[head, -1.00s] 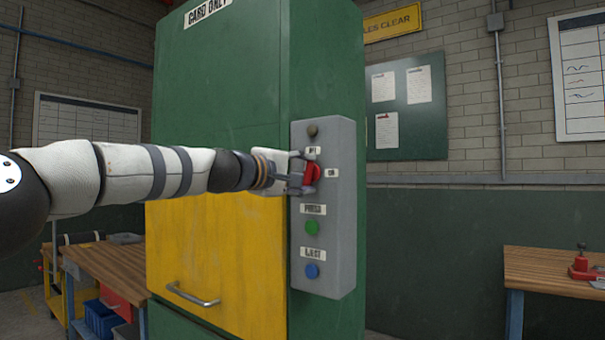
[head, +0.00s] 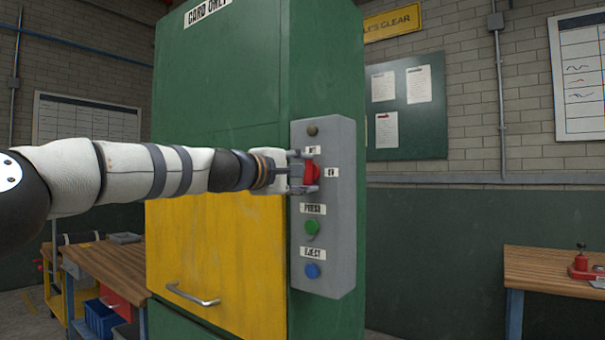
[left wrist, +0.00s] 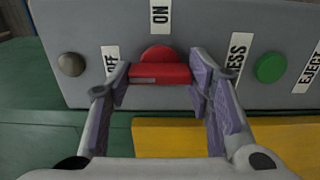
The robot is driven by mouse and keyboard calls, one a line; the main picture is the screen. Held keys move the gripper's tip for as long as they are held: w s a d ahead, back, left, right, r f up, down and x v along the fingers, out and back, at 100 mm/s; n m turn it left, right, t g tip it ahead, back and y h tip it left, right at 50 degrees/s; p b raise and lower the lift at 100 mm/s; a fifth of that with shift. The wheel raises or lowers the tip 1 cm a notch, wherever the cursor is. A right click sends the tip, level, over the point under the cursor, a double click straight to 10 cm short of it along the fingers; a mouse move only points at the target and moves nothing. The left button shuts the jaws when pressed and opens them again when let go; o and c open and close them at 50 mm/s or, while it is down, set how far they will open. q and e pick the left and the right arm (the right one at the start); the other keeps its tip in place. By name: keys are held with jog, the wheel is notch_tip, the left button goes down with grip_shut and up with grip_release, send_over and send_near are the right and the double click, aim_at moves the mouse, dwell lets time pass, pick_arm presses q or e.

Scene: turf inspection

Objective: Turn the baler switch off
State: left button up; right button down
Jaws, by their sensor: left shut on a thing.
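The red baler switch (head: 312,172) sits on the grey control panel (head: 342,225) on the side of the green baler (head: 230,90). My left gripper (head: 302,171) is at the switch, one finger above it and one below. In the left wrist view the red handle (left wrist: 162,73) lies crosswise between the two fingers of my left gripper (left wrist: 160,80), which are shut on it. A thin line marks the handle's end toward the OFF label (left wrist: 110,61). The ON label (left wrist: 160,16) is above the knob in that view. My right gripper is not in view.
Below the switch are a green button (head: 312,228) marked PRESS and a blue button (head: 312,270) marked EJECT. A dark round knob (head: 312,130) is above. A yellow door (head: 215,255) with a handle is left of the panel. Wooden benches stand at both sides.

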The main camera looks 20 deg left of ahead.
pick_arm(q)
jog(key=o, duration=1.1)
jog(key=shift+o, duration=0.2)
jog(key=v, duration=1.2)
